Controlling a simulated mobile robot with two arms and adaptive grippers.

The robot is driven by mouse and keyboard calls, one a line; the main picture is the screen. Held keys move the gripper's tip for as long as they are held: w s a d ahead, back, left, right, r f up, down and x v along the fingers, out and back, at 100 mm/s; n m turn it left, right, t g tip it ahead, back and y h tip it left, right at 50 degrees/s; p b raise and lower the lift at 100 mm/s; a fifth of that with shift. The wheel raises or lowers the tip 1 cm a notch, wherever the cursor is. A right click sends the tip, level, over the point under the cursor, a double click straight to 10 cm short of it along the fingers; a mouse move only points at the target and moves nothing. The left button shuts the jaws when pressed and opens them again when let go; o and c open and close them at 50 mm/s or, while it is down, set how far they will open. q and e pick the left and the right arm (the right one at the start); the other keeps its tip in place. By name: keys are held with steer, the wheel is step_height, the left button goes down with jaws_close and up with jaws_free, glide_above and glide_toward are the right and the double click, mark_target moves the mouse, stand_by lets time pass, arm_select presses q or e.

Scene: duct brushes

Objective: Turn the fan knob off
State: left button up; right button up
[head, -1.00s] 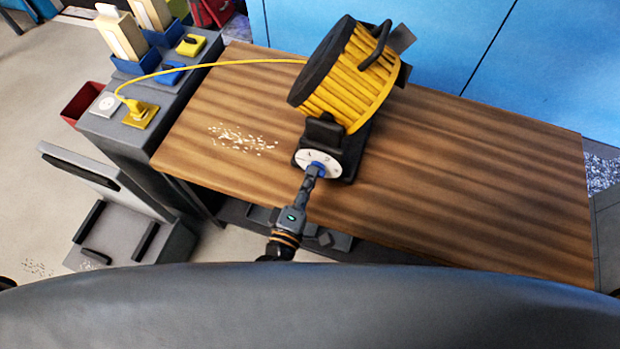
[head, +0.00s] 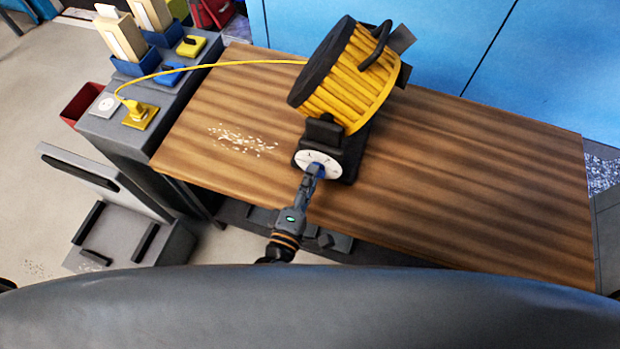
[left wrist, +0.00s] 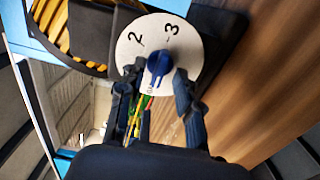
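The yellow drum-shaped fan (head: 345,75) stands on the wooden bench. Its black base carries a round white dial (head: 331,172) with a blue knob (head: 319,170) in the middle. In the left wrist view the dial (left wrist: 190,52) shows the numbers 2 and 3 above the knob (left wrist: 159,66), and the knob's narrow end points down, away from them. My left gripper (head: 311,178) is at the dial. In the left wrist view its fingers (left wrist: 156,82) are apart, one on each side of the knob's lower part, with a gap at the right finger. Contact at the left finger is unclear. My right gripper is not in view.
A yellow cord (head: 215,64) runs from the fan to a yellow plug (head: 136,108) on the grey side unit (head: 103,124). Pale crumbs (head: 240,140) lie on the bench (head: 470,190). The bench right of the fan is clear.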

arm_select(q)
steer(key=v, duration=1.2)
stand_by(0.3)
